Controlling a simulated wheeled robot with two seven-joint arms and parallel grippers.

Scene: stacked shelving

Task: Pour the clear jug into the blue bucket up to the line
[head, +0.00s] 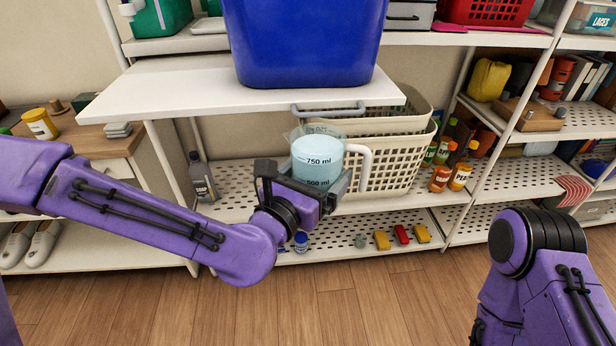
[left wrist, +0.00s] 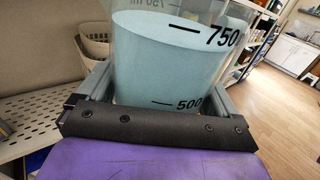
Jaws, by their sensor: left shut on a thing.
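The clear jug (head: 320,152) holds pale blue liquid and stands upright, with 750 ml and 500 ml marks on its side. My left gripper (head: 318,185) is shut on the jug, which also fills the left wrist view (left wrist: 170,60). The jug's white handle points right. The blue bucket (head: 300,40) stands on the pulled-out white shelf (head: 170,88), above and behind the jug. Its top, inside and any line are out of view. My right arm shows at lower right; its gripper is not in view.
The shelf's front edge with a grey handle (head: 328,109) lies just above the jug. Cream baskets (head: 395,165) stand behind it on the lower shelf. The wooden floor (head: 390,300) is clear.

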